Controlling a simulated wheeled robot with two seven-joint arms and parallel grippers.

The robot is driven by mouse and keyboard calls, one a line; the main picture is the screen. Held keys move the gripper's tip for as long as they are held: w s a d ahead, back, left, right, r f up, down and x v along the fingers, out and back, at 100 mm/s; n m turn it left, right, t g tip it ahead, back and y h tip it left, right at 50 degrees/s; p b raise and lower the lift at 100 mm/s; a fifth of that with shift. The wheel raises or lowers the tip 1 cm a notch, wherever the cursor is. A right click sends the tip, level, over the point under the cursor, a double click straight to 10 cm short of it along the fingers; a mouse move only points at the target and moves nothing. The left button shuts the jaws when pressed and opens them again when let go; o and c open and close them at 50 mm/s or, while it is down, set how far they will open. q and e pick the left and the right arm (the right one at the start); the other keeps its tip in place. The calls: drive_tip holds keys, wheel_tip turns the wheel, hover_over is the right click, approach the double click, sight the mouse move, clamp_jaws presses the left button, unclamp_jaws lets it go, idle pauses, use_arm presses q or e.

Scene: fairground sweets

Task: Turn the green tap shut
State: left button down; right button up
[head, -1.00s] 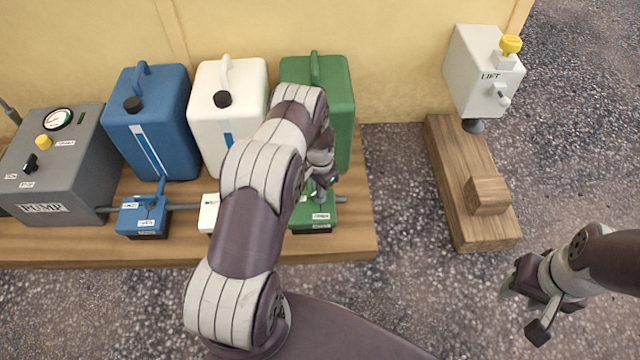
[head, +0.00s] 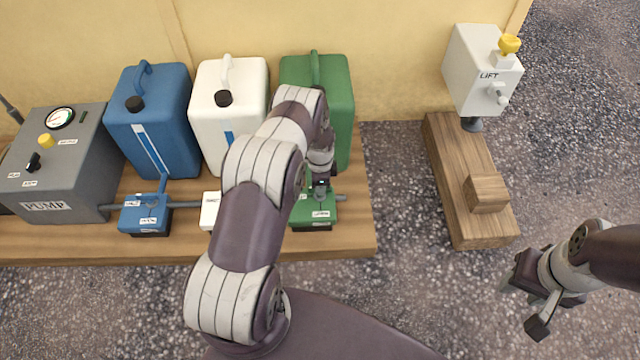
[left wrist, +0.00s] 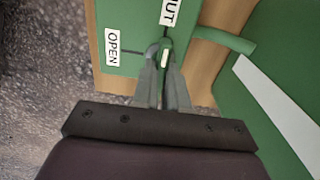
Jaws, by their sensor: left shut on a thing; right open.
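The green tap (head: 322,215) is a green box on the pipe, in front of the green canister (head: 338,95). Its face in the left wrist view (left wrist: 118,80) carries an OPEN label at left and a SHUT label at top. My left gripper (head: 320,193) points down at this tap. Its fingers (left wrist: 164,75) are shut on the green tap lever (left wrist: 166,45), which bears a white stripe. The stripe appears lined up roughly with the SHUT mark; the fingers partly hide the lever. My right gripper (head: 522,308) is open and empty over the ground at right.
On the wooden platform (head: 90,247) stand a grey pump box (head: 75,180), a blue canister (head: 165,100), a white canister (head: 242,75), a blue tap (head: 145,218) and a partly hidden white tap (head: 209,212). A LIFT box (head: 475,70) stands at right.

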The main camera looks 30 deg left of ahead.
idle(0.4)
use_arm(q)
drive_tip(key=c, duration=1.2)
unclamp_jaws()
drive_tip(key=shift+o, duration=0.2)
wheel_tip(320, 180, up, 13)
drive_tip(key=p, duration=0.6)
drive_tip(key=shift+f, duration=0.15)
